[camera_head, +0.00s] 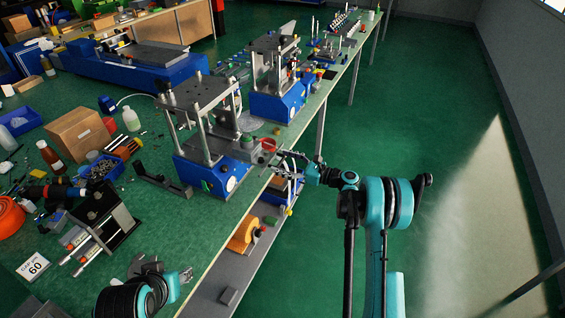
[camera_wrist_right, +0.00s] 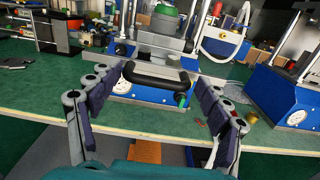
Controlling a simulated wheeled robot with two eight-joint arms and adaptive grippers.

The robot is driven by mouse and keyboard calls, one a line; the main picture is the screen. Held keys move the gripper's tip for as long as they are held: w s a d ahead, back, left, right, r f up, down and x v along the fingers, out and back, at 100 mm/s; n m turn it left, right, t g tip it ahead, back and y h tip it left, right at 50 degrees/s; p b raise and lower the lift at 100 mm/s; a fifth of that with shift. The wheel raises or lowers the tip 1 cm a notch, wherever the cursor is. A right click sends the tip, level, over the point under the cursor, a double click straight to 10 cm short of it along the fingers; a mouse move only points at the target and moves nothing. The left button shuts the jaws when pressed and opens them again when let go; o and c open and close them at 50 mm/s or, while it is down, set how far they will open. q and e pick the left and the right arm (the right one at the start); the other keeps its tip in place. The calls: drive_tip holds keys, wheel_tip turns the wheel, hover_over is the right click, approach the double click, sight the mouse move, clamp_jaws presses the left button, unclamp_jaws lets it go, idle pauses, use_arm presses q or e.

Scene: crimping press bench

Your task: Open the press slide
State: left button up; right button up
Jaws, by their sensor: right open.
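The nearest press, with a blue base (camera_head: 212,177) and a grey top plate on posts, stands near the bench's right edge. In the right wrist view, a black bar handle (camera_wrist_right: 155,76) sits on the front of a grey slide block (camera_wrist_right: 158,53) on a blue base. My right gripper (camera_head: 284,160) is beside the press at the bench edge. Its fingers (camera_wrist_right: 157,82) are spread, one on each side of the handle. I cannot tell whether they touch it. My left gripper (camera_head: 186,275) is low at the front edge, away from the press; its finger gap is unclear.
A second blue press (camera_head: 277,102) stands farther along the bench. A black bracket (camera_head: 163,180) lies left of the near press. A cardboard box (camera_head: 77,135) and bottles crowd the left. A shelf with an orange part (camera_head: 242,235) is below the bench edge. The floor at right is clear.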

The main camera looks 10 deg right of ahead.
drive_tip(key=v, duration=1.2)
drive_tip(key=shift+d, duration=0.1)
drive_tip(key=s+a+r+n+g+h, duration=0.4)
drive_tip(key=s+a+r+n+h, duration=0.3)
drive_tip(key=s+a+r+n, duration=0.35)
drive_tip(key=s+d+f+n+h, duration=0.1)
drive_tip(key=s+n+h, duration=0.2)
drive_tip(key=s+n, duration=0.4)
drive_tip(key=s+d+f+n+h, duration=0.2)
drive_tip(key=s+n+h, duration=0.2)
drive_tip(key=s, duration=1.1)
drive_tip(key=n, duration=0.3)
drive_tip(key=shift+s+n+t+h, duration=0.3)
drive_tip(key=shift+s+n, duration=0.05)
drive_tip(key=shift+s, duration=0.05)
